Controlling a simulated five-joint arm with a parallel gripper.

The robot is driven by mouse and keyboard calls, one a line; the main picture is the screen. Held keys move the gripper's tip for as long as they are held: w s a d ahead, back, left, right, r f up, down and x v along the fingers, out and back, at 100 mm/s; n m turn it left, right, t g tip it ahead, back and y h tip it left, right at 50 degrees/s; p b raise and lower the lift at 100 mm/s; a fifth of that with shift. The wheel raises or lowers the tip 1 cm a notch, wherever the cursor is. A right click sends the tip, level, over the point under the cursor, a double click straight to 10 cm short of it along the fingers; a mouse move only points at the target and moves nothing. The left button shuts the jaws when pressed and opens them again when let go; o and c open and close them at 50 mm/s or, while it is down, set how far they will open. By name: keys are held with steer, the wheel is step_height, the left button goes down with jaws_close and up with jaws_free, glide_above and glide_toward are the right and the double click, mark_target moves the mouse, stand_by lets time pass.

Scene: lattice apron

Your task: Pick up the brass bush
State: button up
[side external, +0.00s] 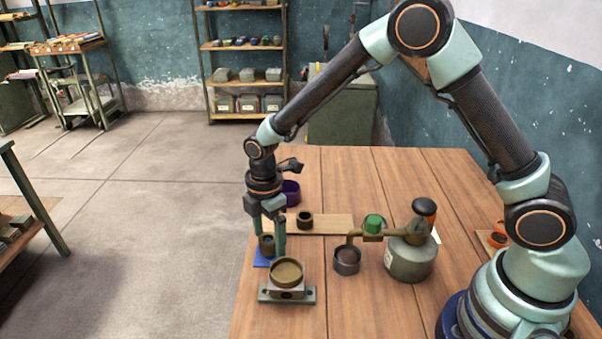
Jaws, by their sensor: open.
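My gripper (269,248) points down near the table's left edge, with its jaws open. A small brownish-brass bush (267,244) shows between the two fingers, over or on a blue pad (263,258). The fingers are on either side of it in the picture; I cannot tell whether they touch it. It is probably the brass bush. Another small, darker bush (305,219) stands on a wooden board to the right. A wider brass-coloured round piece (287,271) sits in a grey metal block just in front of my gripper.
The wooden board (335,224) lies behind. A purple ring (291,192) stands behind my gripper. A grey pot (409,260) with a brass arm, a green knob (374,223) and a small dark cup (347,260) stand to the right. The front middle of the table (370,312) is clear.

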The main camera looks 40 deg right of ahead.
jaws_close()
stand_by(0.3)
step_height(320, 180, up, 20)
steer(key=shift+f, duration=7.35)
